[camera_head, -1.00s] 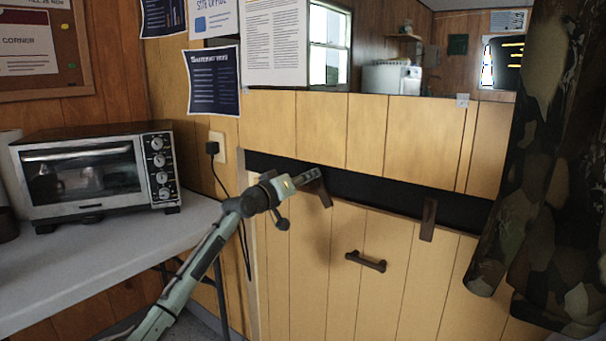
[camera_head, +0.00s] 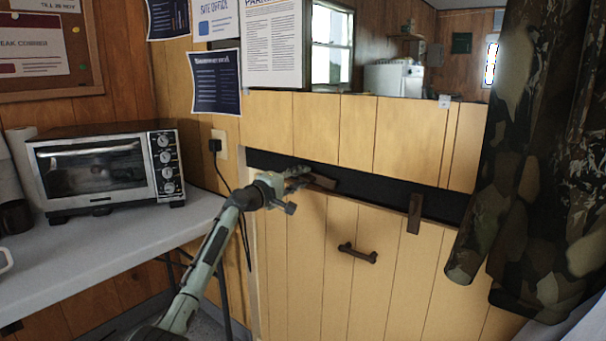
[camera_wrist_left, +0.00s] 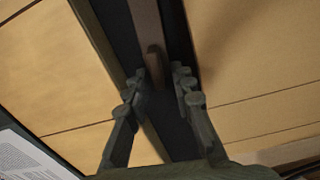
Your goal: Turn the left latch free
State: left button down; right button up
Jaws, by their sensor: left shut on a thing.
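The left latch (camera_head: 322,183) is a dark brown bar at the dark gap across the wood-panelled wall. It lies tilted, nearer level than upright. My left gripper (camera_head: 297,172) is at its left end, shut on it. In the left wrist view, the latch (camera_wrist_left: 150,40) is a brown strip running up from between the fingers of my left gripper (camera_wrist_left: 163,77). The fingers hide part of it. The right latch (camera_head: 414,213) hangs upright across the gap's lower edge. My right gripper is not in view.
A dark handle (camera_head: 357,253) sits on the lower panel (camera_head: 340,300). A toaster oven (camera_head: 105,172) stands on a pale table (camera_head: 80,250) at left, with a cord hanging from a wall socket. Camouflage-patterned cloth (camera_head: 525,150) hangs at the right.

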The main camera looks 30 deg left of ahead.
pick_arm(q)
jog(key=shift+f+n+p, duration=0.1)
jog(key=shift+n+p, duration=0.25)
jog(key=shift+n, duration=0.45)
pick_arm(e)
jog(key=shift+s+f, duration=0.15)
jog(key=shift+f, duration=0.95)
pick_arm(q)
jog(key=c, duration=1.6)
grip_release()
jog(key=s, duration=0.8)
jog(key=s+a, duration=0.1)
jog(key=s, duration=0.3)
